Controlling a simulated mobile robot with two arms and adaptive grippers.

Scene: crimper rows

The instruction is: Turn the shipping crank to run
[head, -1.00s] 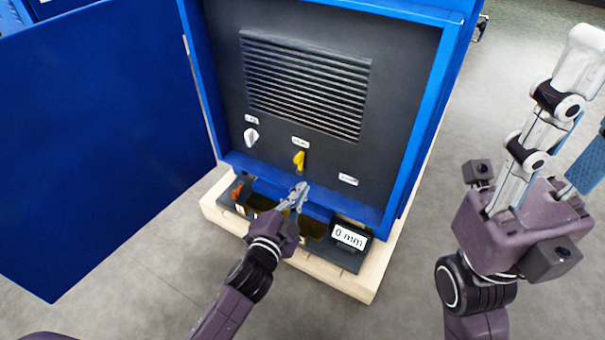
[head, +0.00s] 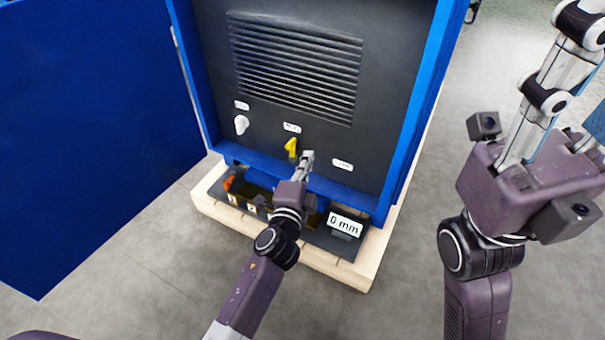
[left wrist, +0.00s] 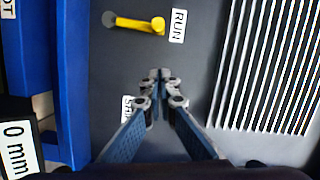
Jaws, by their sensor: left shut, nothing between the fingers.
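The yellow crank (head: 292,146) sits on the dark panel below a small white label. My left gripper (head: 307,157) is shut and empty, just right of the crank in the head view. In the left wrist view its fingertips (left wrist: 160,80) meet below the crank, apart from it, and partly cover another label (left wrist: 127,108). My right gripper (head: 545,95) is at the right, its fingertips cut off by the frame.
A white knob (head: 241,124) sits left of the crank, and a vent grille (head: 295,68) above. The blue cabinet door (head: 90,140) stands open at left. A display reading 0 mm (head: 346,224) and a dark tray lie below on a wooden base (head: 345,272). Floor is clear at right.

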